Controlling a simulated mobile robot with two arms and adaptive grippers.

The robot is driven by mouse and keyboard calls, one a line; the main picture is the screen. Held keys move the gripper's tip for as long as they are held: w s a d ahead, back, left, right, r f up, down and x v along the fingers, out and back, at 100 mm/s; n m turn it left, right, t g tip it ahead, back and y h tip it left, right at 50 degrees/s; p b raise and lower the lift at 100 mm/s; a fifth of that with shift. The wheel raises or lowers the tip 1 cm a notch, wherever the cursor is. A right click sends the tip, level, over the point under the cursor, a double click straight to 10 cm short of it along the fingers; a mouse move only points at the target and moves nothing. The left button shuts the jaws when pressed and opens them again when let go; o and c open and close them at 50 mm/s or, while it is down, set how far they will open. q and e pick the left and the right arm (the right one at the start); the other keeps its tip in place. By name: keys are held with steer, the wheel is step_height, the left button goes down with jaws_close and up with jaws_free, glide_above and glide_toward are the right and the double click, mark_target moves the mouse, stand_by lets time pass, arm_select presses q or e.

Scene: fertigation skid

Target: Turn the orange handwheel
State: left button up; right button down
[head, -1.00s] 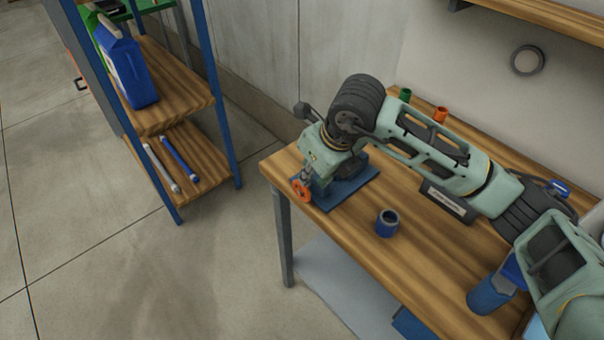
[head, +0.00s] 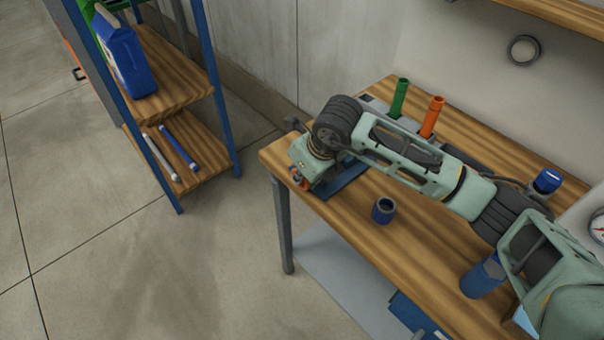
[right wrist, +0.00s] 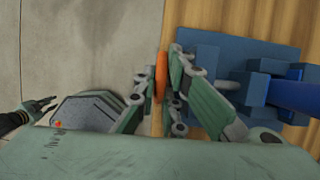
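The orange handwheel (right wrist: 161,75) shows edge-on as a thin disc in the right wrist view, with one finger of my right gripper (right wrist: 162,90) on each side. The fingers are drawn in close and appear to pinch its rim. In the head view, the handwheel (head: 296,179) sits at the table's left end, partly hidden by my right gripper (head: 305,178). It belongs to a blue fixture (head: 347,180), which also shows in the right wrist view (right wrist: 250,80). My left gripper is not in the head view; a small dark gripper-like part at the left of the right wrist view is unclear.
A blue ring-shaped cup (head: 383,211) stands on the wooden table (head: 420,240). Green (head: 399,97) and orange (head: 432,117) cylinders stand behind my right arm. A blue container (head: 482,277) is at the right. A shelf unit (head: 180,80) stands left, across open floor.

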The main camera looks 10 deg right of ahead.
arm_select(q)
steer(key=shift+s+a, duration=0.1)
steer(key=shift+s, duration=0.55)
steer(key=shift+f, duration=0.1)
arm_select(e)
steer(key=shift+w+r, duration=0.1)
steer(key=shift+w+a+g+h+b, duration=0.1)
steer(key=shift+w+g+h+b, duration=0.1)
steer(key=shift+g+h, duration=0.25)
steer(key=shift+w+a+g+h+b, duration=0.1)
steer(key=shift+g+h+b, duration=0.15)
steer(key=shift+g, duration=0.3)
steer(key=shift+w+a+g+h+b, duration=0.2)
steer(key=shift+g+h+b, duration=0.55)
steer(key=shift+g, duration=0.25)
steer(key=g+h+b, duration=0.1)
steer(key=b, duration=0.1)
steer(key=shift+g+b, duration=0.3)
arm_select(q)
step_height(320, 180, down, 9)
steer(key=b, duration=0.3)
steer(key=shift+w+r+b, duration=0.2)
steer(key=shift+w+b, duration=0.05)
steer(key=shift+b, duration=0.15)
arm_select(e)
steer(key=shift+w+a+g+h, duration=0.1)
steer(key=shift+g+h, duration=0.45)
steer(key=shift+g, duration=0.15)
